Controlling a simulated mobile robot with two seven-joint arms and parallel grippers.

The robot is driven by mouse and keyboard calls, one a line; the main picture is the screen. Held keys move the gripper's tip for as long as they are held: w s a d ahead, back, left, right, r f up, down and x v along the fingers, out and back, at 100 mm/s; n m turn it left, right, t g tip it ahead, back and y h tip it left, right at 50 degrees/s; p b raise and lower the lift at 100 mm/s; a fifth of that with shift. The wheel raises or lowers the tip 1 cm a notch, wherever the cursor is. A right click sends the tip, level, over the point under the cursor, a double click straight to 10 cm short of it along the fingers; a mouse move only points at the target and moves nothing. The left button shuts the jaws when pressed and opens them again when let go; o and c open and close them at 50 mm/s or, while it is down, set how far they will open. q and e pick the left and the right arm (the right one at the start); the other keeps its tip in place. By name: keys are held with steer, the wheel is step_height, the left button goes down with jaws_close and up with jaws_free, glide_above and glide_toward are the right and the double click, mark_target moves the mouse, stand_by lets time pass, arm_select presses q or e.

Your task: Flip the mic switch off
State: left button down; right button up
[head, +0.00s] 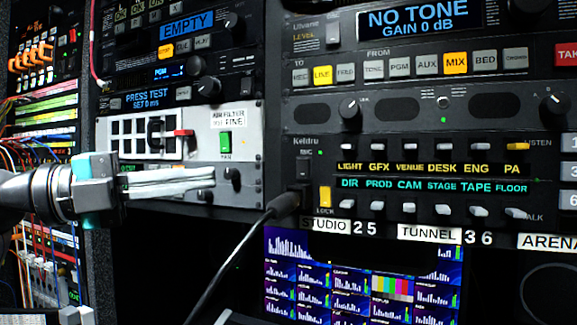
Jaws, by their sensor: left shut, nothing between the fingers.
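The intercom panel marked Keldru (330,143) is right of centre in the head view. At its left end, under a small label that seems to read MIC, is a dark switch (303,169); its position is too dark to tell. A small green light glows beside the label. My left gripper (212,178) comes in from the left, its fingers shut together and empty. Its tips point right, left of the switch and apart from it, in front of the lower edge of the light grey panel. My right gripper is not in view.
A black gooseneck or cable (240,240) rises to the intercom's lower left. A yellow LOCK switch (325,196) sits below the dark switch, with rows of small levers to the right. A green switch (225,142) is just above my left fingers. A screen (350,280) is below.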

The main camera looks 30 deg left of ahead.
mark_target(303, 168)
arm_select(q)
steer(key=p+x, duration=0.5)
steer(key=x, duration=0.5)
steer(key=shift+w+d+r, duration=0.1)
steer(key=shift+d, duration=0.05)
steer(key=shift+w+r+p, duration=0.15)
steer(key=shift+w+p, duration=0.45)
steer(key=shift+w, duration=0.4)
steer(key=shift+w+p, duration=0.35)
steer(key=shift+w, duration=0.65)
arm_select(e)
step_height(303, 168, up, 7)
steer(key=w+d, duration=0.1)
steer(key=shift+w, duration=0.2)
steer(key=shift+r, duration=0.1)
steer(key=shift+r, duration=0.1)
